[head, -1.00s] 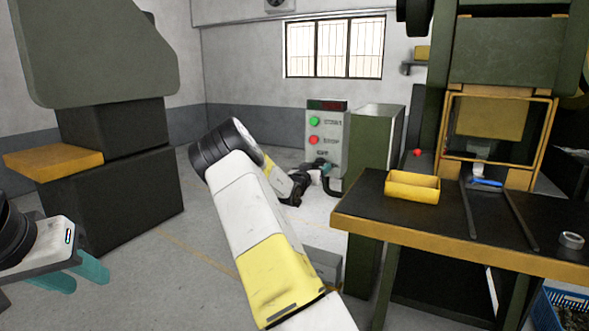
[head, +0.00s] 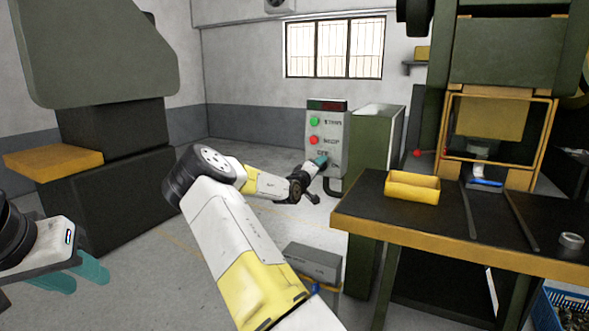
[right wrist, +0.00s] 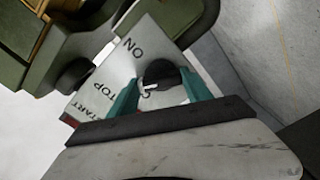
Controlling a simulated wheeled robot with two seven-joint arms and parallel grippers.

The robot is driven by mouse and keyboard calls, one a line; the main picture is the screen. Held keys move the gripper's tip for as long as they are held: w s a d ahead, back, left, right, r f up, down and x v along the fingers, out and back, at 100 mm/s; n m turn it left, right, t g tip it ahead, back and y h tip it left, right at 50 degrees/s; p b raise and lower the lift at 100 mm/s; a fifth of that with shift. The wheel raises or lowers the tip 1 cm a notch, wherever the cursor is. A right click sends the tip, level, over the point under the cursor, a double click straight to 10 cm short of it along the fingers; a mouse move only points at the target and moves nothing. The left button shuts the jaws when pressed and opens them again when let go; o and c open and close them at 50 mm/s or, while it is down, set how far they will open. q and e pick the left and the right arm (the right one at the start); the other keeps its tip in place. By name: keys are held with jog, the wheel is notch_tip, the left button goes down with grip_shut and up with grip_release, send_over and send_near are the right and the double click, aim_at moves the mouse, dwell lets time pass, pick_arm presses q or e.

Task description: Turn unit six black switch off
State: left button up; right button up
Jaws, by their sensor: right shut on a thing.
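The grey control box (head: 343,130) carries a green START button (head: 314,120), a red STOP button (head: 314,140) and OFF lettering below them. My right gripper (head: 320,161) is at the lower part of its face. In the right wrist view, the round black switch (right wrist: 160,73) sits between the two teal fingers of my right gripper (right wrist: 160,93), which is shut on it. ON lettering shows beside the switch; other lettering is partly hidden by the fingers. My left gripper (head: 72,275) is open and empty at the lower left, far from the box.
A green cabinet (head: 376,135) stands right of the control box. A workbench (head: 440,225) with a yellow bin (head: 412,186) and a press stands at the right. A grey box (head: 312,262) sits low beside the bench.

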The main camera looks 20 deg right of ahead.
jog(key=n, duration=0.5)
jog(key=shift+a+n, duration=0.1)
jog(key=shift+n, duration=0.3)
dwell(0.4)
jog(key=o, duration=1.4)
jog(key=shift+c, duration=0.2)
jog(key=v, duration=0.7)
jog(key=shift+s+a, duration=0.2)
jog(key=shift+a, duration=0.05)
